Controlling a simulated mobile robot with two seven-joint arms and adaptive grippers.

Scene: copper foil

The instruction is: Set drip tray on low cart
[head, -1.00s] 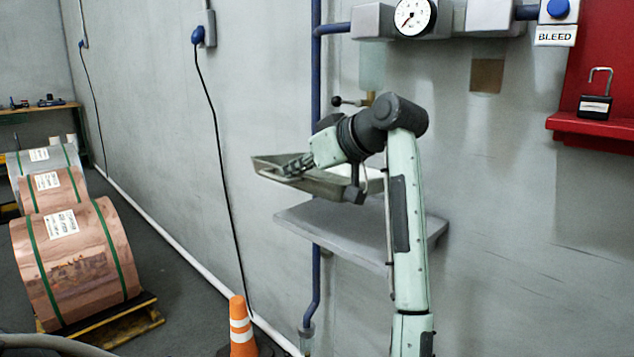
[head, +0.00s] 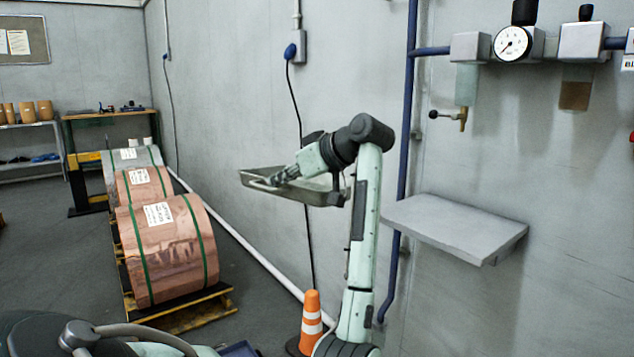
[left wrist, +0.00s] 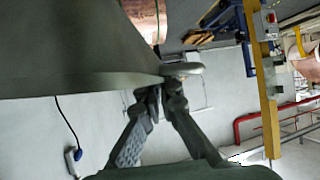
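The drip tray (head: 312,192) is a shallow grey metal tray, held up in the air in front of the grey wall. My left gripper (head: 282,175) is shut on its rim or handle at the left part. The tray looks roughly level. I cannot pick out the low cart for certain; a small dark blue edge (head: 238,349) shows at the bottom. My right gripper is out of view.
An empty grey wall shelf (head: 455,225) is right of my arm, under a gauge (head: 513,43) and valve pipes. An orange cone (head: 311,320) stands below the tray. Copper coils (head: 168,250) on a yellow pallet (head: 190,310) are at left. A curved grey tube (head: 150,331) crosses bottom left.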

